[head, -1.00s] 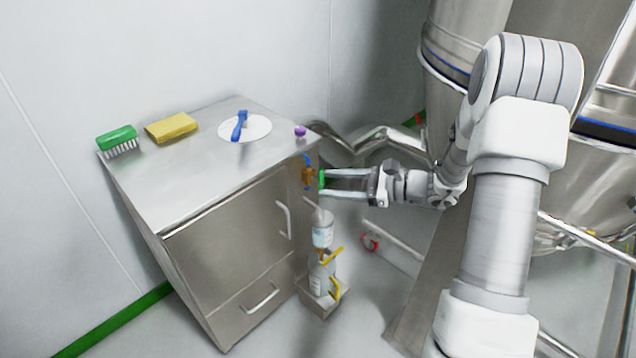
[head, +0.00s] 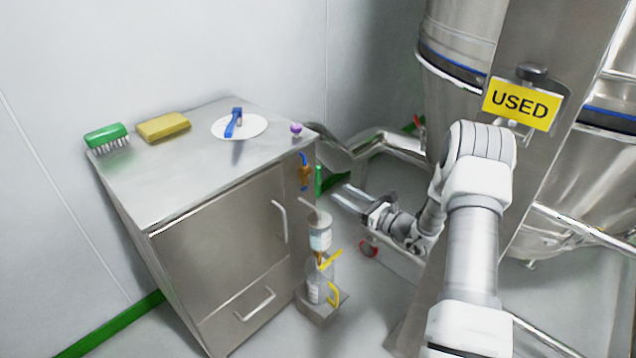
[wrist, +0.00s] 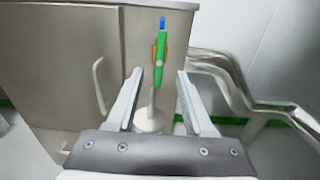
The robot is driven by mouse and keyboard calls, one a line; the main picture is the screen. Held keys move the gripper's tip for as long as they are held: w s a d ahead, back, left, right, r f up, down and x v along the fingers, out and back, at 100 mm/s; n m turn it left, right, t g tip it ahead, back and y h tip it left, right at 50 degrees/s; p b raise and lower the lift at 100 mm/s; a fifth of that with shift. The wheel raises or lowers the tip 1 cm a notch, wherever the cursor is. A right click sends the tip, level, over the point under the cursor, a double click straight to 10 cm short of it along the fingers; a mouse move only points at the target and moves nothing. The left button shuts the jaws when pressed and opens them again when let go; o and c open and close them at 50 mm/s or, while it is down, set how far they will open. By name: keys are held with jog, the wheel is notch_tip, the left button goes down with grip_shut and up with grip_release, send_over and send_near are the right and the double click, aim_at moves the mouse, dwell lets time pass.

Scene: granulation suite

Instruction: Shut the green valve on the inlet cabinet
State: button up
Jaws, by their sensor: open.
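The inlet cabinet (head: 225,240) is a steel box at left in the head view, also at upper left in the wrist view (wrist: 65,60). The green valve handle (head: 319,181) stands nearly upright on its right side, beside a brass body (head: 305,175) with a blue part above. In the wrist view the green handle (wrist: 161,62) is long, slightly tilted, with the brass partly hidden behind it. My gripper (head: 343,193) is open and empty, to the right of the handle and apart from it. In the wrist view the handle shows between my fingers (wrist: 159,73).
A green brush (head: 107,134), a yellow sponge (head: 163,127), a white disc (head: 254,127) with a blue tool and a purple knob (head: 296,128) are on the cabinet top. Bottles (head: 320,240) stand below the valve. Steel pipes (head: 375,145) run behind. A "USED" sign (head: 521,104) hangs at right.

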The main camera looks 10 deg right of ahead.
aim_at(320, 180)
jog(key=b+x, duration=0.2)
jog(key=x, duration=0.8)
jog(key=shift+w+a, duration=0.2)
grip_shut()
